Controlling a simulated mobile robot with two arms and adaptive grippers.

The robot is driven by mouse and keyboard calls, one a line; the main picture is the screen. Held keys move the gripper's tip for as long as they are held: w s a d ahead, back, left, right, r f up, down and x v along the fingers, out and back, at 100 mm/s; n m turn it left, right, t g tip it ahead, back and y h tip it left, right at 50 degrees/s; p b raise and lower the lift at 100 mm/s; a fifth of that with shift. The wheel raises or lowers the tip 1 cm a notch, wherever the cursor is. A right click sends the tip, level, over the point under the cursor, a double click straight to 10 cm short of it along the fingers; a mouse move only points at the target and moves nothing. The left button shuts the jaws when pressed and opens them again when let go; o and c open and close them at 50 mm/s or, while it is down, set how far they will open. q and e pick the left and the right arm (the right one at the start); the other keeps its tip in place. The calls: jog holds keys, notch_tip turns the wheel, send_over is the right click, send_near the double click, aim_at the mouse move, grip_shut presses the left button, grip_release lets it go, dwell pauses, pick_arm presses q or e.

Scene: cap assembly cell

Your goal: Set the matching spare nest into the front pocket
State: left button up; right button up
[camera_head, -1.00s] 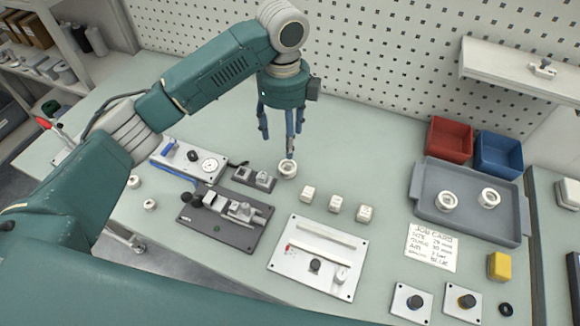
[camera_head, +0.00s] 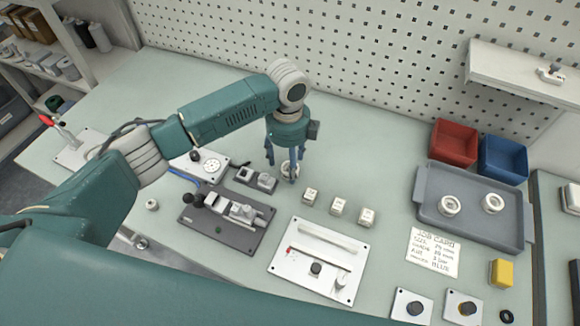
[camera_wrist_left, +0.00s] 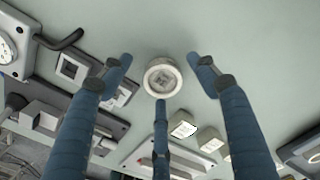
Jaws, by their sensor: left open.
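My left gripper (camera_head: 283,178) is open and points down, its fingers spread around a round white cup-like part (camera_head: 286,168) standing on the bench. In the left wrist view this part (camera_wrist_left: 162,78) shows a thick rim and a square shape inside; the fingers look apart from it. Three small white blocks with dark marks on top, (camera_head: 310,195), (camera_head: 338,206) and (camera_head: 367,216), stand in a row to the right. A dark two-place holder (camera_head: 243,182) sits just left of the gripper. I cannot tell which place is the front pocket. My right gripper is not in view.
A dark fixture plate (camera_head: 230,242) and a white slotted panel (camera_head: 320,285) lie nearer. A grey tray (camera_head: 430,178) holds two white rings. Red (camera_head: 455,143) and blue (camera_head: 503,158) bins stand behind it. A job card (camera_head: 433,250) lies before it. The back bench is clear.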

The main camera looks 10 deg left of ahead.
pick_arm(q)
jog(key=shift+s+f, duration=0.1)
jog(key=shift+f, duration=0.4)
jog(key=shift+c, duration=0.3)
jog(key=c, duration=1.1)
